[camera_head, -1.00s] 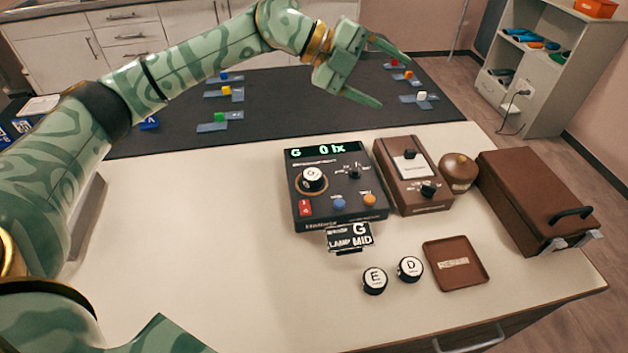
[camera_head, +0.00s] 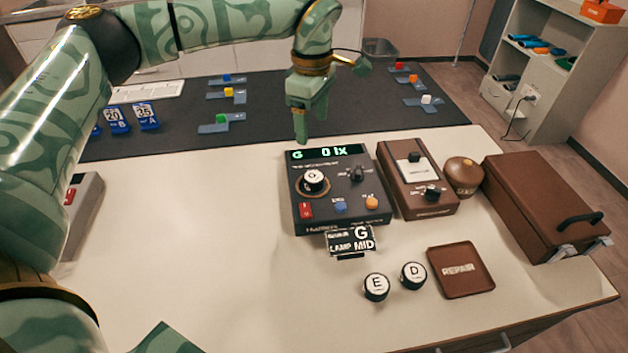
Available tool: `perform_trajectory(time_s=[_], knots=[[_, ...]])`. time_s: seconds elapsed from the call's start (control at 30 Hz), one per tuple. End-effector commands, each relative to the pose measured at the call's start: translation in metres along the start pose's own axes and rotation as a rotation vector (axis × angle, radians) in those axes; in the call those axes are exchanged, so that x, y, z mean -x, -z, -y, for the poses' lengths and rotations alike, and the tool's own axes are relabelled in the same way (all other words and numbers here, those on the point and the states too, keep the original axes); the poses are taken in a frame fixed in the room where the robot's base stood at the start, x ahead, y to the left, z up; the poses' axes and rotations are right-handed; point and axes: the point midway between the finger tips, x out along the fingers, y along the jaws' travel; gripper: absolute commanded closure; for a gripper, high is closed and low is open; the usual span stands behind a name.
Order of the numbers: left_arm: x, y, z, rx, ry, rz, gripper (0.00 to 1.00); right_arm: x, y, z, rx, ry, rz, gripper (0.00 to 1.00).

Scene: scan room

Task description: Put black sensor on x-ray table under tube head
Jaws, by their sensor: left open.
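My left gripper (camera_head: 308,124) points down just behind the console and appears empty; its jaws are seen nearly edge-on and are open. The dark console (camera_head: 342,215) has a lit green display reading "G 0 lx". A round black piece with a white top (camera_head: 314,180) sits in a ring on it. Two similar round black pieces with white tops, marked E (camera_head: 376,287) and D (camera_head: 413,275), stand apart on the white bench in front. I cannot tell which piece is the black sensor. No tube head is recognizable, and I cannot identify the x-ray table. My right gripper is not in view.
A brown box instrument (camera_head: 417,180), a round brown pot (camera_head: 463,176), a brown case (camera_head: 543,207) and a REPAIR tray (camera_head: 461,271) stand on the right. A black surface (camera_head: 290,95) behind bears coloured cubes on blue-grey pieces. The bench's left middle is clear.

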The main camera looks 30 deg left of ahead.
Motion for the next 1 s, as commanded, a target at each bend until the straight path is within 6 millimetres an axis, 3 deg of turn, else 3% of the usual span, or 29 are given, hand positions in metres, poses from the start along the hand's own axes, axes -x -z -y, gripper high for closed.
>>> perform_trajectory(time_s=[0.1,0.3,0.63,0.9,1.0], knots=[[-0.035,0.0,0.001,-0.001,0.009,0.0,0.3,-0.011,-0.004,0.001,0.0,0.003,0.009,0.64],[-0.082,-0.001,0.001,0.002,0.007,0.002,0.3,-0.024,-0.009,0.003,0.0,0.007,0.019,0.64],[-0.109,-0.001,0.0,0.002,0.002,0.002,0.3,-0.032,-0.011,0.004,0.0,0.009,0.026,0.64],[-0.152,-0.002,-0.001,0.002,0.005,0.001,0.3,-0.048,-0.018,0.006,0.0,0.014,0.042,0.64],[-0.154,-0.002,-0.001,0.002,0.001,0.002,0.3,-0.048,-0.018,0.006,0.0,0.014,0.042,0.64]])
